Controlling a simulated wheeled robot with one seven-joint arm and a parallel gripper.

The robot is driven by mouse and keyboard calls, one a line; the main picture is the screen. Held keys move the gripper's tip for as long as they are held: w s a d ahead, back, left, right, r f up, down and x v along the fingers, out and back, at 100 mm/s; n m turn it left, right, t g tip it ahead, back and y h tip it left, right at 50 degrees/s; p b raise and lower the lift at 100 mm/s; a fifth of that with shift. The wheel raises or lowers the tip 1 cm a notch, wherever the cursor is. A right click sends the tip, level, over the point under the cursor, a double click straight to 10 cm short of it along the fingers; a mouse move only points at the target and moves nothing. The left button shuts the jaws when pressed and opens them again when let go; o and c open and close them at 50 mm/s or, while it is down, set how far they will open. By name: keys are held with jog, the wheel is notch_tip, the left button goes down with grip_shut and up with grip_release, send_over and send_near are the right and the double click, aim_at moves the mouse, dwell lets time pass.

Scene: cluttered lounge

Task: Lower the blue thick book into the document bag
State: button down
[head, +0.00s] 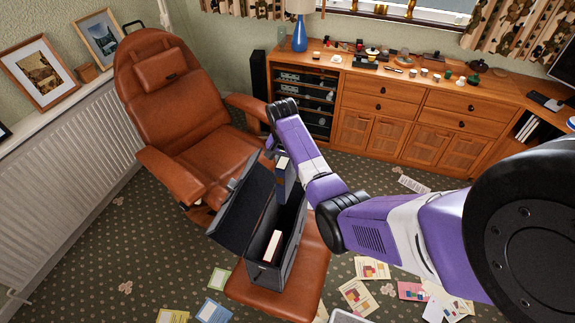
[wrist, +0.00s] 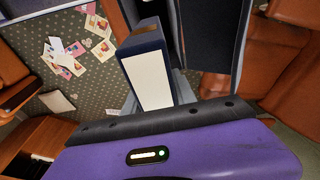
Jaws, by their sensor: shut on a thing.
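The blue thick book (head: 282,178) is held upright in my gripper (head: 276,153), its white page edge facing the camera in the wrist view (wrist: 149,79). My gripper is shut on it, with grey fingers on both sides in the wrist view. The document bag (head: 291,254) is a dark, open-topped box with its lid folded out to the left. The book hangs over the far part of its opening. I cannot tell whether its lower edge is below the rim. The bag also shows at the top of the wrist view (wrist: 240,38).
Another book (head: 272,246) with white pages stands in the near part of the bag. The bag rests on a brown leather footrest (head: 308,284) in front of a recliner (head: 180,100). Papers (head: 359,296) lie on the carpet. A wooden cabinet (head: 420,118) stands behind.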

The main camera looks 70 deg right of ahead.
jog(key=shift+d, duration=0.1)
dwell(0.3)
jog(key=shift+f+b, duration=1.9)
jog(key=shift+f, duration=1.05)
jog(key=shift+p, duration=0.4)
jog(key=shift+f, duration=0.1)
notch_tip(320, 180, down, 15)
jog(key=b, duration=1.1)
jog(key=shift+r, duration=0.2)
dwell(1.6)
dwell(0.6)
